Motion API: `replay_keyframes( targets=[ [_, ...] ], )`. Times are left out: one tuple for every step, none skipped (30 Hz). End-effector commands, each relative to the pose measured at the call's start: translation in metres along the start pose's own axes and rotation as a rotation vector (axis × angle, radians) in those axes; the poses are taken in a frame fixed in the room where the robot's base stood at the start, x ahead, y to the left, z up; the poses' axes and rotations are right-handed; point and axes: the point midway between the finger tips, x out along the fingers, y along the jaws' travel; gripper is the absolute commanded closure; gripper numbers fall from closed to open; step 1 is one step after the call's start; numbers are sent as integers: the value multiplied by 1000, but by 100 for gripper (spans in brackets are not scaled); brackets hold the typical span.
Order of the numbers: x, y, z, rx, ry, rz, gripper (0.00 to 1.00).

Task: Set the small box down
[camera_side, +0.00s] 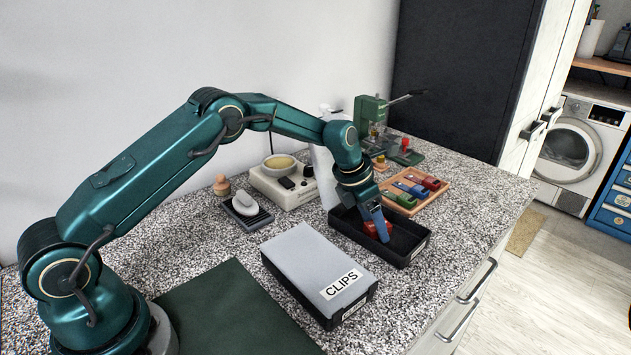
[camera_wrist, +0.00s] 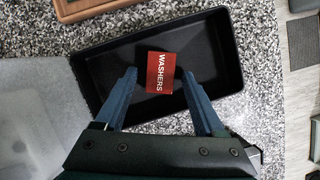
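The small red box labelled WASHERS (camera_wrist: 160,73) lies inside the black open tray (camera_wrist: 110,50), near the middle of its floor. In the side view the red box (camera_side: 371,229) shows partly behind my fingers, within the walls of the tray (camera_side: 413,250). My gripper (camera_wrist: 158,76) reaches down into the tray from above. Its two blue fingers stand apart, one on each side of the red box, with a narrow gap showing on both sides in the wrist view. The box's underside is hidden.
A grey-lidded box labelled CLIPS (camera_side: 318,268) stands close to the tray on its near left side. A wooden rack with coloured blocks (camera_side: 415,190) is behind the tray. A white scale-like device (camera_side: 285,182) stands back left. The counter edge is to the right.

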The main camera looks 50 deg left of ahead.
Motion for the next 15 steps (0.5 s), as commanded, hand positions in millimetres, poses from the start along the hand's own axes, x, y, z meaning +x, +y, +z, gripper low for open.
replay_keyframes(
  targets=[
    [0, 0, 0, 0, 0, 0, 29],
    [-1, 0, 0, 0, -1, 0, 29],
    [-2, 0, 1, 0, -1, 1, 29],
    [-4, 0, 2, 1, -2, 1, 29],
    [-5, 0, 2, 0, -1, 1, 29],
    [-8, 0, 2, 0, -1, 0, 29],
    [-12, 0, 2, 0, -2, 1, 29],
    [-15, 0, 2, 0, -2, 1, 29],
    [-21, 0, 2, 0, -2, 1, 29],
    [-26, 0, 2, 0, -3, 1, 29],
    [-31, 0, 2, 0, -3, 2, 29],
    [-38, 0, 2, 0, -4, 2, 29],
    [-44, 1, 2, 0, -4, 2, 29],
    [-50, 1, 3, -1, -5, 2, 29],
    [-58, 1, 3, -1, -5, 3, 29]
  ],
)
